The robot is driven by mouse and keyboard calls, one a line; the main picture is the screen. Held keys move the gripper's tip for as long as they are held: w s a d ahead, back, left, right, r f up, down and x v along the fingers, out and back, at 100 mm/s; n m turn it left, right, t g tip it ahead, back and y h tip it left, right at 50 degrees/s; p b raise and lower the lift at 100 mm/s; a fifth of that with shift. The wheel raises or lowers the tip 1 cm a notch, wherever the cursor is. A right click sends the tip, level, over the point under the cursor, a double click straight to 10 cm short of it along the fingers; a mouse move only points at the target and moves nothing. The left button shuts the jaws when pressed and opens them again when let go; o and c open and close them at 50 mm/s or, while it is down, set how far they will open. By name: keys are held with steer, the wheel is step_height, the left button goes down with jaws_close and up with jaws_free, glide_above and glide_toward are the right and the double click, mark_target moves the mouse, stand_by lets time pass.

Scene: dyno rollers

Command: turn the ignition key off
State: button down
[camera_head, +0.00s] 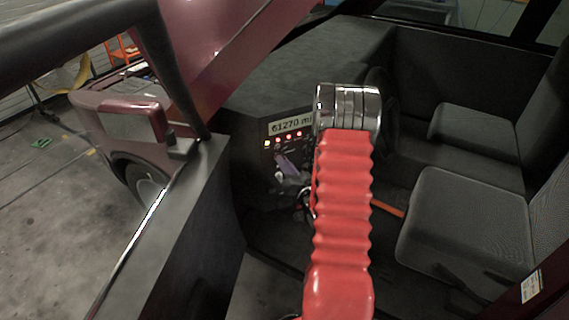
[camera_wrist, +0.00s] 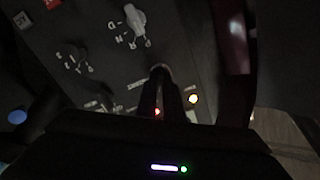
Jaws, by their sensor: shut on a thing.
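In the wrist view, my gripper (camera_wrist: 162,78) shows as two dark fingers reaching to the panel, their tips drawn together at the ignition lock (camera_wrist: 159,67). The gripper is shut on the ignition key, which is mostly hidden between the fingers. The exact angle of the key cannot be told in this dim view. In the head view, my red ribbed arm covers part of the dashboard (camera_head: 325,70), and the key cannot be made out there.
In the wrist view a pale selector knob (camera_wrist: 131,20) and a smaller knob (camera_wrist: 75,57) sit beside the lock on the dark panel. In the head view, a lit mileage display (camera_head: 290,124) with several small lamps is left of my arm. Seats (camera_head: 465,225) stand at right, an open door (camera_head: 185,225) at left.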

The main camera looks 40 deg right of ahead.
steer(key=n, duration=0.6)
steer(key=shift+s+a, duration=0.1)
stand_by(0.4)
steer(key=c, duration=1.9)
jaws_free()
steer(key=v, duration=1.3)
steer(key=shift+s+a, duration=0.25)
steer(key=shift+s, duration=0.05)
steer(key=shift+f, duration=0.1)
